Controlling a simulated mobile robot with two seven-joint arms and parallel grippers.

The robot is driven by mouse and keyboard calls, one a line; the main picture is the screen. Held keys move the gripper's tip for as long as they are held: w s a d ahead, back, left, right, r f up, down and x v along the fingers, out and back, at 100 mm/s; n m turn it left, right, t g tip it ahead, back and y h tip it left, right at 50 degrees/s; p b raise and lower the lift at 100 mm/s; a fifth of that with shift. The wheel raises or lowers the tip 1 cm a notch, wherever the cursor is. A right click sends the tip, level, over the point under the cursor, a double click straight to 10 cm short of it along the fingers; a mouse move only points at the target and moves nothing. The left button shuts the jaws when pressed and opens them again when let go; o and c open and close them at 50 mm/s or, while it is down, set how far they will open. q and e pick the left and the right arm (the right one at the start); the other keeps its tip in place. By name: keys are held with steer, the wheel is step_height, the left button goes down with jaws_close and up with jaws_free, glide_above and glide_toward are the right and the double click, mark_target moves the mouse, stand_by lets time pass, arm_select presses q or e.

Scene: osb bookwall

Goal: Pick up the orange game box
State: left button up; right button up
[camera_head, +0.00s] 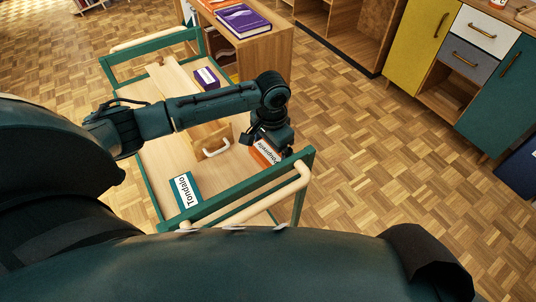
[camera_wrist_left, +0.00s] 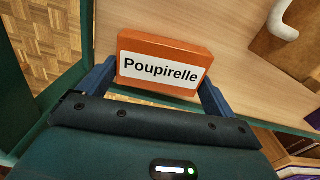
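The orange game box (camera_head: 265,151), with a white label reading "Poupirelle", is on the trolley's wooden deck near its right end. In the left wrist view the box (camera_wrist_left: 190,50) shows its label side towards me. My left gripper (camera_head: 262,141) is directly over the box, reaching down. In the left wrist view the blue fingers of this gripper (camera_wrist_left: 160,78) stand open, one at each end of the box, very close to it. Contact is not clear. In the head view the gripper and wrist hide part of the box. My right gripper is not in view.
The trolley has a green frame (camera_head: 240,192) and a pale rail handle (camera_head: 250,204) close to the gripper. A teal "Tondalo" box (camera_head: 185,190), a purple box (camera_head: 207,78) and a wooden piece with a white handle (camera_head: 215,149) are on it. Open parquet lies right.

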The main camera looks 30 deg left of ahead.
arm_select(q)
steer(key=c, duration=0.6)
steer(key=shift+r, duration=0.15)
